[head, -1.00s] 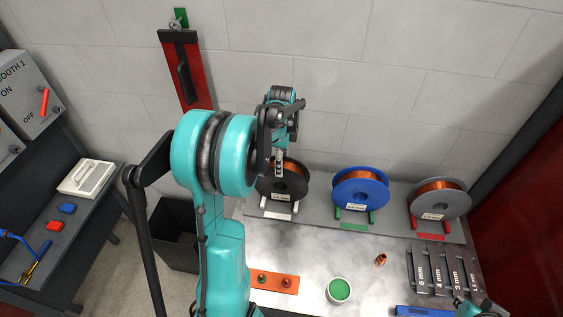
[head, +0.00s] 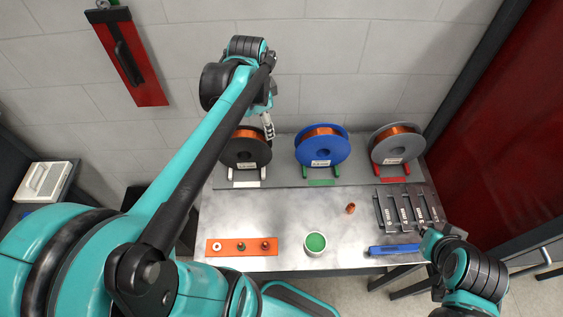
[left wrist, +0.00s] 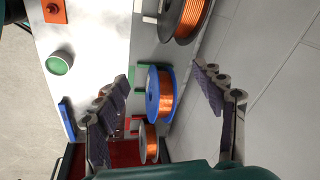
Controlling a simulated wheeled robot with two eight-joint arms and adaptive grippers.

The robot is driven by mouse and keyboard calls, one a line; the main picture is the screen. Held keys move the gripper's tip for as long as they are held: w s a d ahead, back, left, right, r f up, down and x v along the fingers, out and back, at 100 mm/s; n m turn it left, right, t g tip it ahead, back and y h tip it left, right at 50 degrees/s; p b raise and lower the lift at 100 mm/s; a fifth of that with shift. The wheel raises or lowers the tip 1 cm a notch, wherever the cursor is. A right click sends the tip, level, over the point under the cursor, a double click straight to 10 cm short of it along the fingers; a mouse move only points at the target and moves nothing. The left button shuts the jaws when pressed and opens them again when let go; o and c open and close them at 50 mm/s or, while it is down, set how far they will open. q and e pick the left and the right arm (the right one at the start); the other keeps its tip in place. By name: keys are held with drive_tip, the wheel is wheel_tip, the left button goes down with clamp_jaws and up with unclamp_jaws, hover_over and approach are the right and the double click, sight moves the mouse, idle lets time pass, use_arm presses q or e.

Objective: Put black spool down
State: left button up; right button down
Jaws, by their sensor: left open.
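The black spool (head: 245,152), wound with copper wire, stands upright on its white stand (head: 246,184) at the left of the row. In the left wrist view the black spool (left wrist: 182,22) is at the top edge, partly cut off. My left gripper (head: 269,128) is at the spool's upper right edge. In the left wrist view its two fingers (left wrist: 166,88) are spread wide with nothing between them gripped; the spool lies beyond the tips. My right arm is at the lower right; its gripper (head: 430,240) is small and its fingers are unclear.
A blue spool (head: 321,148) on a green stand and a grey spool (head: 396,147) on a red stand stand to the right. An orange plate (head: 241,247), a green-topped cup (head: 315,243), a copper piece (head: 350,208), a blue item (head: 394,250) and a slotted rack (head: 402,208) occupy the bench.

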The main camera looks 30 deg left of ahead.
use_arm(q)
drive_tip(key=s+d+f+n+t, duration=0.4)
drive_tip(key=s+d+n, duration=0.3)
drive_tip(key=d, duration=0.5)
drive_tip(key=s, duration=0.2)
drive_tip(key=shift+s+d+f+n+t+h, duration=0.2)
drive_tip(key=shift+s+n+t+h, duration=0.1)
drive_tip(key=shift+s+t+h, duration=0.1)
drive_tip(key=shift+f, duration=0.1)
wheel_tip(320, 180, down, 17)
drive_tip(key=b, duration=1.7)
